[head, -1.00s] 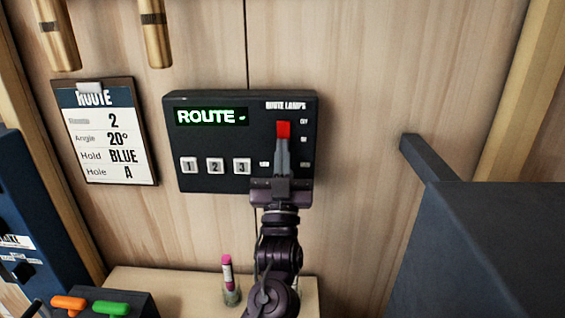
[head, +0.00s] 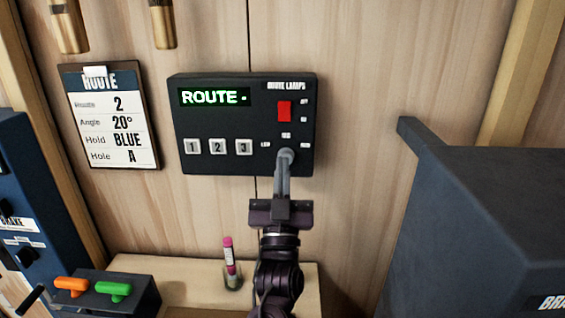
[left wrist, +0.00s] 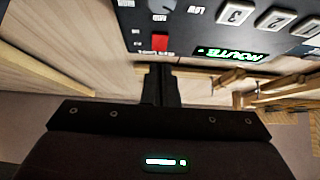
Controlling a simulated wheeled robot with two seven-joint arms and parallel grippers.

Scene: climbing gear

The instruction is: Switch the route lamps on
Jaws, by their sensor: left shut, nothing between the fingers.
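The dark control box (head: 220,164) hangs on the wooden wall. Its red switch (head: 284,111) sits under the "ROUTE LAMPS" label, with small labels beside it that are hard to read. It also shows in the left wrist view (left wrist: 159,42); I cannot tell which way it is set. My left gripper (head: 284,168) is shut and empty, below the red switch and apart from it. In the head view its tips overlap the round grey knob (head: 287,154). In the left wrist view (left wrist: 161,72) the tips stand clear of the panel. My right gripper is out of view.
The box has a green "ROUTE -" display (head: 213,97) and buttons 1, 2, 3 (head: 218,147). A route card (head: 110,116) hangs to its left. A pink-capped tube (head: 230,262) stands on the ledge below. A large dark box (head: 480,220) is on the right.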

